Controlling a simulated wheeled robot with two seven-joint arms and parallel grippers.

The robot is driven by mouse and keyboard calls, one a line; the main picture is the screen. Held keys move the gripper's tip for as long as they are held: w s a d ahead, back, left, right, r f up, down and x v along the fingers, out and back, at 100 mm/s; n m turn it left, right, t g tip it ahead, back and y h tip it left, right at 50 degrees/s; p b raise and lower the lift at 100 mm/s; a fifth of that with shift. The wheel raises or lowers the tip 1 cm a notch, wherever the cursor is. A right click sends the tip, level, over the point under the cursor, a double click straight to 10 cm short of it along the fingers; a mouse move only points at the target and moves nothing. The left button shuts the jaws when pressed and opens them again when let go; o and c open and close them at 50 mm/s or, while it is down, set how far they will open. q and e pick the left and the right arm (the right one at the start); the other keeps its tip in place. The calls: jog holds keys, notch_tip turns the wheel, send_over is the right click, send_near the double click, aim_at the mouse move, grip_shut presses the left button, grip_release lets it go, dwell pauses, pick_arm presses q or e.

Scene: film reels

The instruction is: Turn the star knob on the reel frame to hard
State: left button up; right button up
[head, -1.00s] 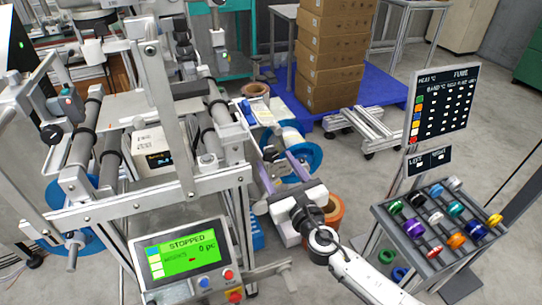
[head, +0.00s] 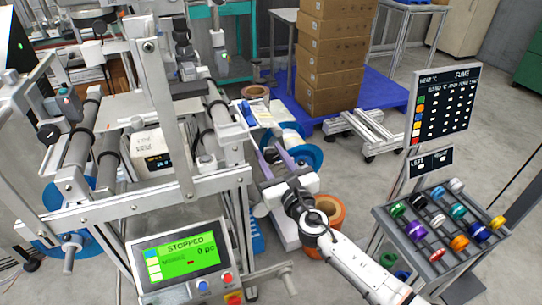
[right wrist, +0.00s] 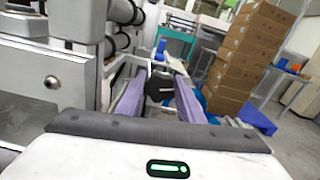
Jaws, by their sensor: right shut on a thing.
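The star knob (right wrist: 158,87) is a dark, nearly black knob in the right wrist view, with a short pale mark across its face. My right gripper (head: 271,156) reaches in from the lower right in the head view. Its two purple fingers stand on either side of the knob and are shut on it, as the right wrist view (right wrist: 159,84) shows. In the head view the knob is mostly hidden by the gripper. The metal reel frame (head: 150,207) stands to the left of the gripper. I cannot read any soft or hard marking. My left gripper is not in view.
A blue reel (head: 308,156) is just beyond the gripper. A screen reading STOPPED (head: 181,258) is at the front. A rack of coloured spools (head: 405,245) stands right; stacked cartons (head: 330,75) stand behind.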

jog(key=m, duration=0.2)
jog(key=shift+f+m+b, duration=0.15)
jog(key=shift+m+b, duration=0.15)
jog(key=shift+b, duration=0.1)
jog(key=shift+m, duration=0.7)
jog(key=o, duration=1.1)
jog(key=shift+c, duration=0.2)
jog(key=shift+d, duration=0.1)
